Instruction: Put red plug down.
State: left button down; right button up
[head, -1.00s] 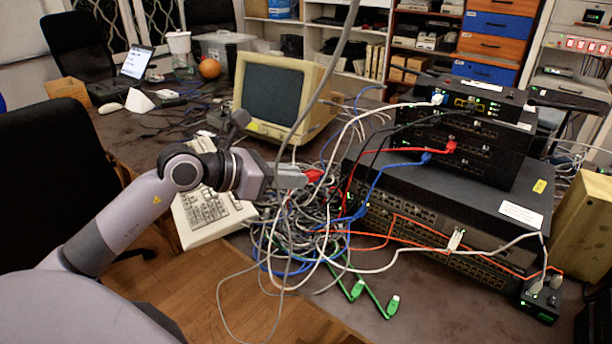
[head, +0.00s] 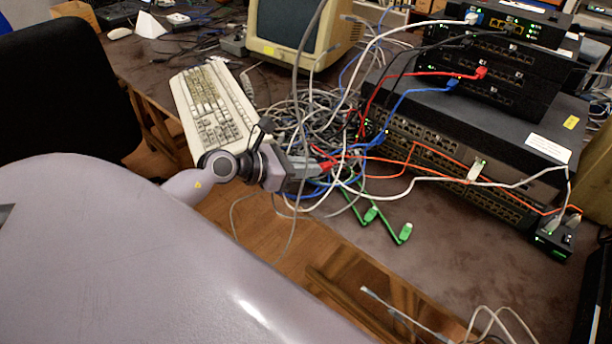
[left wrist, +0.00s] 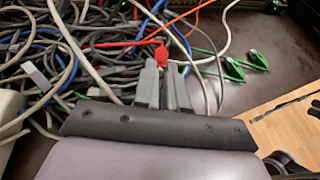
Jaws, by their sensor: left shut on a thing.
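My left gripper (head: 318,168) is shut on the red plug (head: 328,164), which sticks out past its fingertips in front of the cable tangle. In the left wrist view the red plug (left wrist: 161,53) shows at the tips of the two grey fingers (left wrist: 161,72), with a red cable running off to the left. The plug is close to the loose cables; I cannot tell whether it touches them or the desk. My right gripper is not in view.
A heap of grey, white and blue cables (head: 300,125) lies left of the stacked switches (head: 450,150). Two green plugs (head: 405,232) lie on the desk in front. A beige keyboard (head: 213,112) and monitor (head: 290,30) stand behind. Bare desk (head: 470,245) is at front right.

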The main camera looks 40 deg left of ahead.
pick_arm(q)
notch_tip(320, 180, down, 2)
jog(key=shift+f, duration=0.1)
jog(key=shift+f+b, duration=0.35)
jog(key=shift+b, duration=0.1)
jog(key=c, duration=1.1)
grip_release()
